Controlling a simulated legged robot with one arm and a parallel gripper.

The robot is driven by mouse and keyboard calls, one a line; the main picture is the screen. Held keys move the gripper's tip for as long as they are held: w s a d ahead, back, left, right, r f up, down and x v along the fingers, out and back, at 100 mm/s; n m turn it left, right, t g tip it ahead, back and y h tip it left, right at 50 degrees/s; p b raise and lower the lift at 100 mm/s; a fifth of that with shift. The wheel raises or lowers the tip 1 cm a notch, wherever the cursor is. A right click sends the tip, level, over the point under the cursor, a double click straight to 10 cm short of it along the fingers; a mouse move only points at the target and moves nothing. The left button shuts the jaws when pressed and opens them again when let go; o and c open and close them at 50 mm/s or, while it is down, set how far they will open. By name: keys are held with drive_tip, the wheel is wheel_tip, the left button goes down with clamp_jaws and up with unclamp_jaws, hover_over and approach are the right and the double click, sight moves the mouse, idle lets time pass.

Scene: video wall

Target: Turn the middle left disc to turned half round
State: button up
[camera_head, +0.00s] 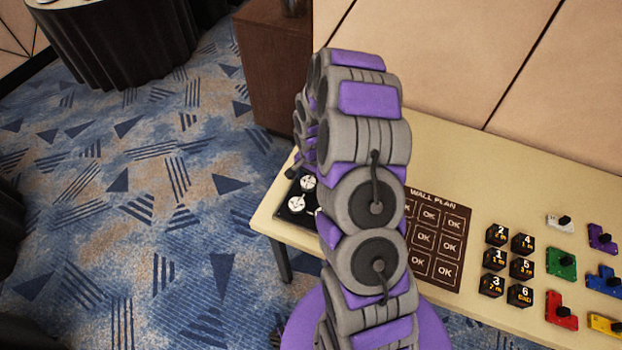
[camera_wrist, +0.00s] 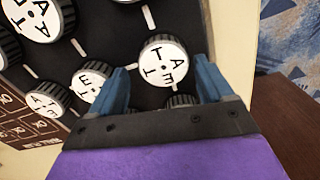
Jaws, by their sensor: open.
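A black panel (camera_head: 285,211) with white-faced discs lies at the left end of the table in the head view, partly hidden by my arm. Two of its discs, an upper disc (camera_head: 308,182) and a lower disc (camera_head: 297,203), show there. In the wrist view, a white disc with black letters and a dark ridged rim (camera_wrist: 164,60) lies between and just beyond the fingertips of my gripper (camera_wrist: 162,76). The blue fingers are apart, one on each side of it, with nothing clamped. I cannot tell for certain which disc is the middle left one.
Other lettered discs (camera_wrist: 91,78) sit close beside the left finger, and another (camera_wrist: 180,100) is partly hidden behind the gripper. A wall plan sheet (camera_head: 452,247), black numbered blocks (camera_head: 494,259) and coloured pieces (camera_head: 561,263) lie to the right on the table (camera_head: 500,175).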

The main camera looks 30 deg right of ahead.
drive_tip(key=shift+a, duration=0.7)
drive_tip(key=shift+a+r, duration=0.1)
drive_tip(key=shift+a, duration=0.4)
drive_tip(key=shift+c, duration=1.4)
drive_tip(key=shift+d, duration=0.1)
drive_tip(key=shift+c, duration=0.8)
drive_tip(key=shift+d, duration=0.7)
drive_tip(key=c, duration=0.5)
drive_tip(key=shift+c, duration=0.4)
drive_tip(key=shift+a, duration=0.15)
drive_tip(key=shift+p, duration=0.3)
